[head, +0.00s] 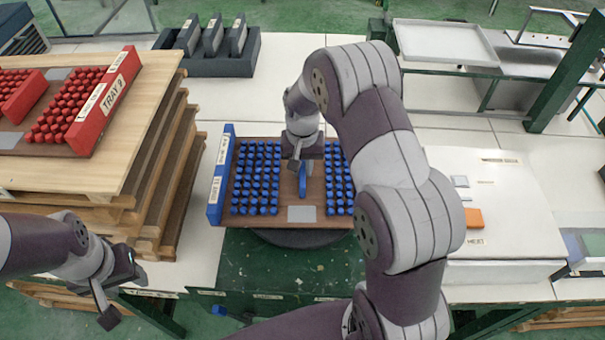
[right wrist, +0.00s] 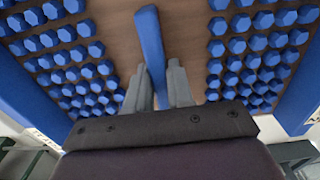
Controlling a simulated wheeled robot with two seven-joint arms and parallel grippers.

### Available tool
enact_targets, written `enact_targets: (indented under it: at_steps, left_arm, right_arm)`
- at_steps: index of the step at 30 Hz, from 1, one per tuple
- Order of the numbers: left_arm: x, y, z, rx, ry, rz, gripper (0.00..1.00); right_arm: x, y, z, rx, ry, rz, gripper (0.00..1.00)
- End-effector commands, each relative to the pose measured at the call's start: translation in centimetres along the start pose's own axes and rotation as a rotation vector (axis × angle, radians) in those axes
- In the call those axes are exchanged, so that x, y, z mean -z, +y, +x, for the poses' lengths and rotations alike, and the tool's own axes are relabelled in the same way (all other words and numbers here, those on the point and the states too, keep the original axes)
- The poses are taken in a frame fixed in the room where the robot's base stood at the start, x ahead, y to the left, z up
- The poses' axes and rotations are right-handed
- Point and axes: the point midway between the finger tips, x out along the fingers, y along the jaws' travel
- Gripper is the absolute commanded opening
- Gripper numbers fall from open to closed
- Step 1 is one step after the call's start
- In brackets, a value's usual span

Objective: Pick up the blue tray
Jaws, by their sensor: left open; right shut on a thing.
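The blue tray (head: 216,187) stands on a dark round base at the middle of the table, in the head view. It has a brown floor, blue end walls, rows of blue pegs and a blue upright handle (head: 303,178) in its middle. My right gripper (right wrist: 159,88) is over the tray's middle, shut on the blue handle (right wrist: 151,45), with one finger on each side in the right wrist view. My right arm hides part of the tray's right side. My left gripper (head: 107,296) is open and empty at the lower left, apart from the tray.
A red tray (head: 103,103) with red pegs lies on stacked wooden boards (head: 160,150) at the left. A dark bin (head: 240,62) with grey items stands behind. A white heating table (head: 510,215) with an orange block is at the right.

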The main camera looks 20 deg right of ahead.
Motion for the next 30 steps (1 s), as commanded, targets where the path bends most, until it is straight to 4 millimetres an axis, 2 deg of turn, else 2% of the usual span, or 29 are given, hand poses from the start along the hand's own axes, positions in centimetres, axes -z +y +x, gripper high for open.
enact_targets:
  at_steps: [18,24,30]
  left_arm:
    - [-0.2,0.0,1.4,0.0,0.0,0.0,0.47]
    - [-0.2,0.0,1.4,0.0,0.0,0.0,0.47]
    - [-0.2,0.0,1.4,0.0,0.0,0.0,0.47]
  right_arm:
    - [-8.5,5.8,-6.3,0.001,0.005,0.001,0.0]
    - [-9.6,6.5,-7.0,0.0,0.002,0.001,0.0]
    - [-9.6,6.5,-7.0,0.0,0.002,0.0,0.0]
